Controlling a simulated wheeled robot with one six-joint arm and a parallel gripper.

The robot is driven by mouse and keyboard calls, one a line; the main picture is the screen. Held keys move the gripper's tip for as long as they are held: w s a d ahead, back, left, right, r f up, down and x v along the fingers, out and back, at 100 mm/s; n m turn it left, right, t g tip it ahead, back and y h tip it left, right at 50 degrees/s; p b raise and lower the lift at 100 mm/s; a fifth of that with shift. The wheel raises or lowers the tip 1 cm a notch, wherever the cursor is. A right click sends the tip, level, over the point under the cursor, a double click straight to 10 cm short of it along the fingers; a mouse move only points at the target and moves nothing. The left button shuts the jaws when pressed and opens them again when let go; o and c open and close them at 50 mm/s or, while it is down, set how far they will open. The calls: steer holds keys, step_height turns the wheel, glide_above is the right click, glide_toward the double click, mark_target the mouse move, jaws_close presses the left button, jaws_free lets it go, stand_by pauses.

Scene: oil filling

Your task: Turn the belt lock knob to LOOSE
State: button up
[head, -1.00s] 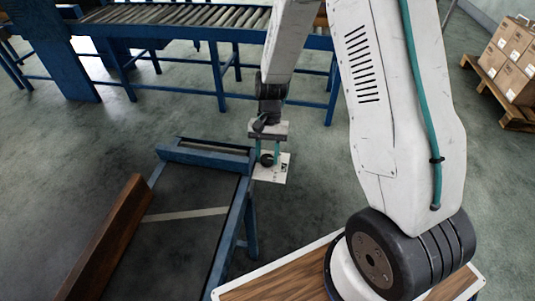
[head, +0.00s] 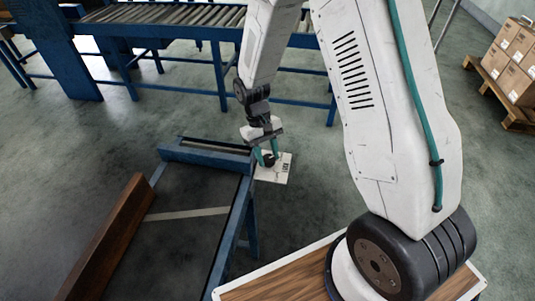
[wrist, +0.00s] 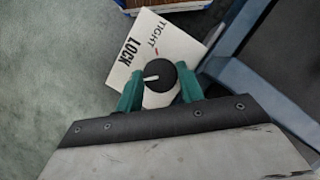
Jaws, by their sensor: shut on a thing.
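The belt lock knob (wrist: 161,75) is a round black knob with a white pointer line, in the wrist view. It sits on a white plate (wrist: 184,48) printed with LOCK and TIGHT and a small red mark. No LOOSE lettering can be read. The pointer line lies toward the left finger. My gripper (wrist: 160,88) has its teal fingers on either side of the knob, shut on it, and covers part of the plate. In the head view the knob (head: 269,160) and plate (head: 278,173) are at the corner of the blue belt frame, with my gripper (head: 267,157) tilted over them.
The blue belt frame (head: 236,232) with its dark belt (head: 185,240) is left of and below the plate. A brown beam (head: 108,238) lies along its left side. A roller conveyor (head: 180,15) stands behind, with boxes (head: 510,70) on a pallet at right. Floor between is clear.

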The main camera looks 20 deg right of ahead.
mark_target(266, 157)
stand_by(0.5)
steer(key=o, duration=1)
steer(key=shift+r, duration=0.1)
steer(key=v, duration=0.7)
steer(key=shift+w+r, duration=0.2)
steer(key=shift+r, duration=0.15)
steer(key=s, duration=0.2)
steer(key=shift+s+r+g, duration=0.15)
steer(key=shift+s+g, duration=0.15)
steer(key=shift+s, duration=0.1)
steer(key=s+d+r+t, duration=0.1)
steer(key=s+r+t, duration=0.1)
steer(key=s+r, duration=0.5)
steer(key=s+d+r+m+t, duration=0.1)
steer(key=s+r+t, duration=0.1)
steer(key=s+r, duration=0.6)
steer(key=s+d+r+t, duration=0.1)
steer(key=s+r+t, duration=0.1)
steer(key=s+r, duration=0.5)
steer(key=shift+s+d+r+m+t+y, duration=0.25)
steer(key=shift+s+r+m+t+y, duration=0.1)
steer(key=shift+s, duration=0.1)
